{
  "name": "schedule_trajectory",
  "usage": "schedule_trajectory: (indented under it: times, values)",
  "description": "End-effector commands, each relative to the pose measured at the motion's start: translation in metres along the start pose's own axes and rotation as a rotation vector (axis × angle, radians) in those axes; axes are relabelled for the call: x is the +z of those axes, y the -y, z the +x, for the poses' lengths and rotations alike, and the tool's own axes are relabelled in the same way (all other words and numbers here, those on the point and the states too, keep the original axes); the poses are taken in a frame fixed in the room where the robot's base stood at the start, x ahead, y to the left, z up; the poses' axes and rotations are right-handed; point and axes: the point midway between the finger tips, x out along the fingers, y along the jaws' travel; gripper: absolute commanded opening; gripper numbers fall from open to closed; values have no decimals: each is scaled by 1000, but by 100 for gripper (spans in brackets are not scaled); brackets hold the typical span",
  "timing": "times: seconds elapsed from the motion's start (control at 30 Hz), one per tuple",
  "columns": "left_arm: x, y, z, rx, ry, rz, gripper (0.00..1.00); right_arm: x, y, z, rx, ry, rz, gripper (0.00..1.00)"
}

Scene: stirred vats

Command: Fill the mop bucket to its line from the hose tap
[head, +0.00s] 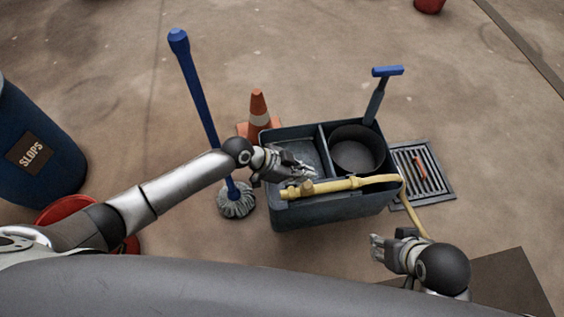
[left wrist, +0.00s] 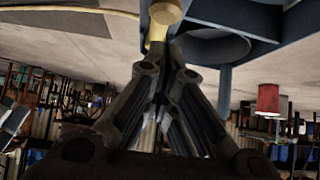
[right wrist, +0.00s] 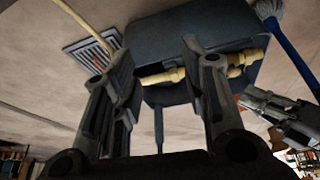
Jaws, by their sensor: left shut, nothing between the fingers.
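The mop bucket (head: 330,214) is dark blue-grey with two compartments. A round dark basket sits in the right one; the left one looks grey, and I cannot make out its fill line or water level. The yellow hose (head: 345,184) lies along the near rim, its brass-coloured tap end (head: 303,189) at the left. My left gripper (head: 312,172) is shut and empty over the left compartment, close to the tap end, which shows beyond its fingertips in the left wrist view (left wrist: 164,14). My right gripper (right wrist: 163,80) is open and empty, right of the bucket's near side.
A blue-handled mop (head: 198,90) stands left of the bucket, with an orange cone (head: 258,113) behind. A floor drain (head: 437,182) with a small red-orange object lies to the right. A blue SLOPS barrel (head: 40,165) stands at far left. The floor behind is mostly clear.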

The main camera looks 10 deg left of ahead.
Motion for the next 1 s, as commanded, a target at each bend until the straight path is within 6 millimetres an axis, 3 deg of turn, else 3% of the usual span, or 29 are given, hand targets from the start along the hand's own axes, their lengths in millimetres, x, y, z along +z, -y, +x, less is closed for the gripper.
schedule_trajectory:
  times: [0.03, 0.2, 0.4, 1.0]
  values:
    - [-1, 0, -11, -1, 1, 0, 0, 9, -1, -5, 2, 44, 2, 40]
    - [-1, 0, -49, 0, 1, 1, 0, 11, -2, -15, 3, 66, 2, 40]
    - [-1, 0, -73, 1, 0, 0, 0, 9, -2, -19, 3, 65, 2, 40]
    - [-1, 0, -79, 1, -2, -1, 0, 8, -2, -19, 3, 64, 2, 40]
